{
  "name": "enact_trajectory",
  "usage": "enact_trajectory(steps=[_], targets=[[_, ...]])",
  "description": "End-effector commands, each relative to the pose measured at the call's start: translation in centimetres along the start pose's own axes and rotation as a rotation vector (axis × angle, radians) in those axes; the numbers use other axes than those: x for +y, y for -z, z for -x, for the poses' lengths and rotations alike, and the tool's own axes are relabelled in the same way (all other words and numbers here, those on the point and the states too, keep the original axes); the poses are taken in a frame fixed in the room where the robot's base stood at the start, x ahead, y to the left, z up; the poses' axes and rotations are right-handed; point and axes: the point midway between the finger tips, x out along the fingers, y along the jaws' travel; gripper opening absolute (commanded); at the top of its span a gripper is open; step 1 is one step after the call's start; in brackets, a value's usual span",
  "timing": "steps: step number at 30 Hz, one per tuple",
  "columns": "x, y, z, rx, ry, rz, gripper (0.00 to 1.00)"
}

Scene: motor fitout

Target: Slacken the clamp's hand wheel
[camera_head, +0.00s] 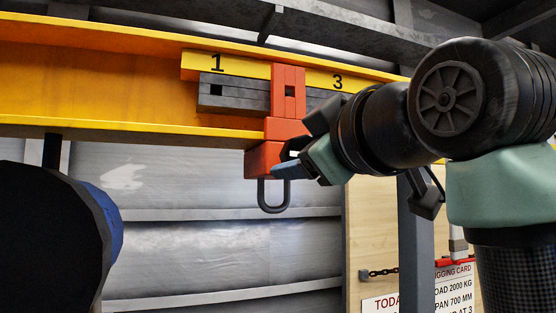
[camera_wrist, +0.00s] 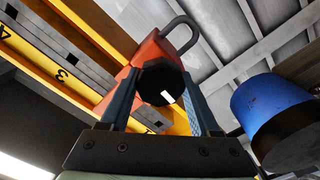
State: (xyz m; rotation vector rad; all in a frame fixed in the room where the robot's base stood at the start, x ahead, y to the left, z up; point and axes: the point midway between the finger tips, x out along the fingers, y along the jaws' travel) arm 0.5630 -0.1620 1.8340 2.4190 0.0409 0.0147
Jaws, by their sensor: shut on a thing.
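The red-orange clamp (camera_head: 266,160) sits on the yellow beam (camera_head: 90,85), between the marks 1 and 3. A dark loop (camera_head: 273,196) hangs under it. In the wrist view the clamp (camera_wrist: 115,88) stands behind its black, many-sided hand wheel (camera_wrist: 160,80). My gripper (camera_head: 289,169) reaches in from the right at the clamp's lower part. In the wrist view my gripper's two fingers (camera_wrist: 161,98) lie on either side of the hand wheel and are shut on it. In the head view the wheel is hidden by my gripper.
A grey slotted rail (camera_head: 235,96) runs along the beam behind the clamp. A grey post (camera_head: 416,245) and a board with a printed card (camera_head: 455,283) stand at lower right. A blue-and-black round object (camera_wrist: 270,105) is at right in the wrist view. Space below the clamp looks clear.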

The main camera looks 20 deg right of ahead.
Motion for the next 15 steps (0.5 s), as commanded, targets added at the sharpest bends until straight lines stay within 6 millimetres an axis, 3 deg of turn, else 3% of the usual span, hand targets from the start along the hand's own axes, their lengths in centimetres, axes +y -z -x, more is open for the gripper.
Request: enact_trajectory(steps=[15], targets=[[-0.13,-0.05,0.03,0.0,-0.001,0.493,0.07]])
